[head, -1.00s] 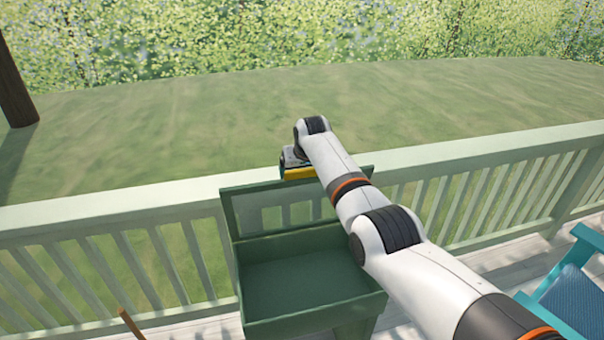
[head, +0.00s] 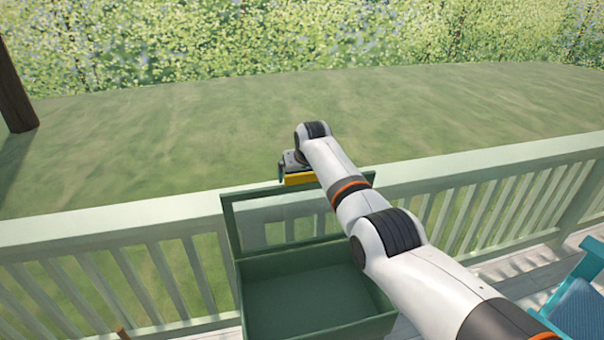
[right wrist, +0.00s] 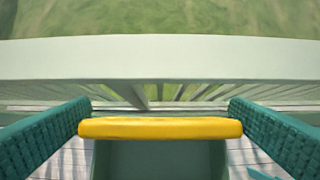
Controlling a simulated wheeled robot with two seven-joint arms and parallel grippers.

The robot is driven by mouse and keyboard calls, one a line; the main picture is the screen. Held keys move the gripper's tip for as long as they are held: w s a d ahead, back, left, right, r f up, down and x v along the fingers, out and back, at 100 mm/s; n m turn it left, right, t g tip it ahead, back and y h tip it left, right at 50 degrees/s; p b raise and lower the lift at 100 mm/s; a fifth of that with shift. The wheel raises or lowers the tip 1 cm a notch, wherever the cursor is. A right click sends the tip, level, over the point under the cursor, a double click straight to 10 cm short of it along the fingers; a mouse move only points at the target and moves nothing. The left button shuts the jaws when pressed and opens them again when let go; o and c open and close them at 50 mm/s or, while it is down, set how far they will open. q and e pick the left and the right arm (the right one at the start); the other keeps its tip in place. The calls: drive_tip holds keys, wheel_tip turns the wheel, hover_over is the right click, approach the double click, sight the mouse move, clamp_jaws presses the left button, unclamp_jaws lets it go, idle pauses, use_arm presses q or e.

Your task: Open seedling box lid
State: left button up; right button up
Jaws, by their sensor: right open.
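The seedling box (head: 322,330) is a dark green open-topped box, and I see into its empty inside. Its lid (head: 229,228), a green frame around a see-through opening, stands raised at the back of the box, by the railing. My right gripper (head: 293,168) is at the top edge of the lid, with a yellow bar (head: 300,178) just below it. In the right wrist view the teal fingers (right wrist: 160,112) are wide apart, with the yellow bar (right wrist: 160,128) between them. I cannot tell whether they touch it. My left gripper is out of view.
A pale green railing (head: 110,222) runs close behind the box and lid. A blue chair (head: 580,300) stands at the lower right. A brown stick end (head: 122,334) shows at the lower left. Grass lies beyond the railing.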

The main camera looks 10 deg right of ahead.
drive_tip(key=shift+r, duration=0.1)
drive_tip(key=shift+s+r, duration=0.3)
drive_tip(key=shift+r, duration=0.2)
drive_tip(key=b+v, duration=0.2)
drive_tip(key=v, duration=0.8)
drive_tip(key=shift+s+r, duration=0.15)
drive_tip(key=shift+r, duration=0.1)
